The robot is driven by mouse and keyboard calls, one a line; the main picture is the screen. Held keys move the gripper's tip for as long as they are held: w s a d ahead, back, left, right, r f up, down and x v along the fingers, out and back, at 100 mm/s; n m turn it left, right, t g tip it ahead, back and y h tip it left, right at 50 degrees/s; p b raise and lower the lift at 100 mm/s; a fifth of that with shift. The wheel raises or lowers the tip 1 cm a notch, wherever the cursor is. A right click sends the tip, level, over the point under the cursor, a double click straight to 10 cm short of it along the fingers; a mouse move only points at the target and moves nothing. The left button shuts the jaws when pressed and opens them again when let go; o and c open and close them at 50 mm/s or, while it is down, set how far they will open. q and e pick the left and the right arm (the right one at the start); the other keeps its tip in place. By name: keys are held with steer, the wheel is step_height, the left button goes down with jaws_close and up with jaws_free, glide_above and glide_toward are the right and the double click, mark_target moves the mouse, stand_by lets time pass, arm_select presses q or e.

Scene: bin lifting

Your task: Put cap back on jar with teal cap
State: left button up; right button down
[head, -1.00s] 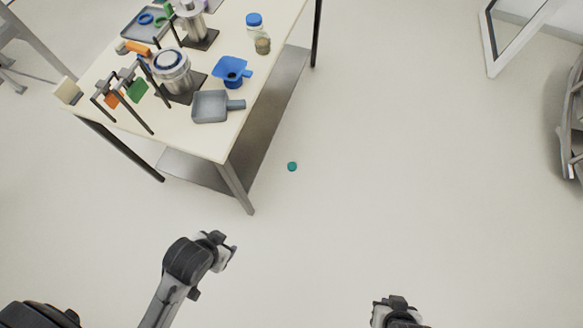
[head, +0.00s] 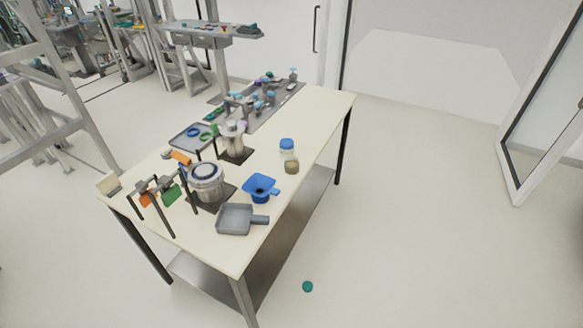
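A small teal cap (head: 308,286) lies on the floor to the right of the table's near leg, off the table. A small jar with brownish contents (head: 292,167) stands on the table near its right edge; no cap shows on it. Just behind it stands a clear jar with a blue cap (head: 287,148). Neither of my grippers is in the head view now.
The pale table (head: 320,112) holds a blue funnel (head: 261,186), a grey scoop (head: 236,219), metal canisters (head: 206,180), a rack with hanging tools (head: 160,192) and a grey tray (head: 184,138). A lower metal shelf (head: 290,232) is underneath. The floor to the right is open, up to a glass door (head: 545,120).

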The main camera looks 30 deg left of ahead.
arm_select(q)
steer(key=shift+o, duration=0.3)
steer(key=o, duration=0.8)
steer(key=shift+c, duration=0.2)
steer(key=shift+w, duration=0.15)
